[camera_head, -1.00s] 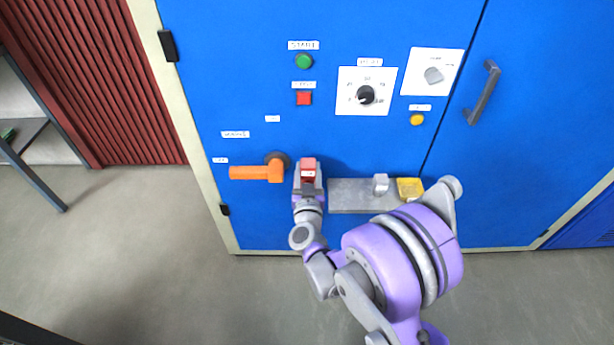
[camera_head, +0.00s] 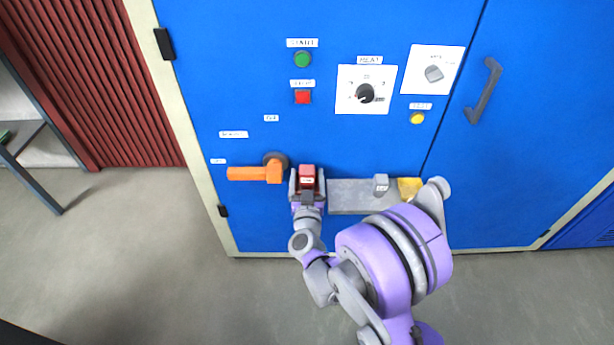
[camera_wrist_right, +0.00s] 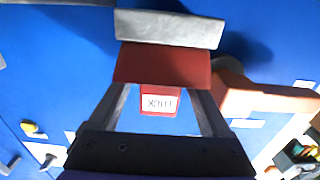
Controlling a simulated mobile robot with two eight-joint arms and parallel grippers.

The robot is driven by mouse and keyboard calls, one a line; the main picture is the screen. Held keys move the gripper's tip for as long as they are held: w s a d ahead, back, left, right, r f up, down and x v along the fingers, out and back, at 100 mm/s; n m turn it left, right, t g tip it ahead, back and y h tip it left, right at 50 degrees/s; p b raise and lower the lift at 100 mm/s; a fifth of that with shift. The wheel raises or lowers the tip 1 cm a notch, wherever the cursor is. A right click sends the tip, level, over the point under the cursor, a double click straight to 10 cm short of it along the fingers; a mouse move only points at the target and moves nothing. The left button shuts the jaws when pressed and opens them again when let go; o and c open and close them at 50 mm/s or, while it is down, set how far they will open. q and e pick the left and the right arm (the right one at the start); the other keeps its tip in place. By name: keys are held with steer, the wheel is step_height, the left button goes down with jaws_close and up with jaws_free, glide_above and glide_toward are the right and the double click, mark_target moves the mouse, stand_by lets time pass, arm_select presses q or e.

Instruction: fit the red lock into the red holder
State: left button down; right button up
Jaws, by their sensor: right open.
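The red lock (camera_head: 307,180), with a white label, is at the blue cabinet front, just right of the orange handle. My right gripper (camera_head: 307,184) is open, with one finger on each side of it and visible gaps. In the right wrist view the labelled red part (camera_wrist_right: 160,105) shows between the spread fingers (camera_wrist_right: 162,104). A wider dark red block (camera_wrist_right: 162,64), which looks like the red holder, lies directly against it, with a grey slab (camera_wrist_right: 168,28) beyond. I cannot tell how deeply the lock is seated. My left gripper is out of view.
The orange handle (camera_head: 254,173) juts out close left of the gripper. A grey ledge (camera_head: 350,196) to the right bears a small grey piece (camera_head: 381,184) and a yellow block (camera_head: 409,187). Buttons and a heat dial (camera_head: 366,92) are above.

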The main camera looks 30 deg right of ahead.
steer(key=shift+r, duration=0.25)
steer(key=shift+s+a+r+p, duration=0.15)
steer(key=shift+s+a+p, duration=0.1)
steer(key=shift+p, duration=0.2)
steer(key=v, duration=1.1)
steer(key=a+r+n+y, duration=0.3)
steer(key=a+n+y, duration=0.4)
steer(key=a+y, duration=0.45)
steer(key=s+d+f+g+h, duration=0.1)
steer(key=s+f+g, duration=0.2)
steer(key=s, duration=0.7)
steer(key=s+d+f+g+h, duration=0.1)
steer(key=s+d+f+g, duration=0.1)
steer(key=s+g, duration=0.6)
steer(key=shift+s+f+m, duration=0.3)
steer(key=shift+s+f, duration=0.4)
steer(key=shift+s, duration=0.4)
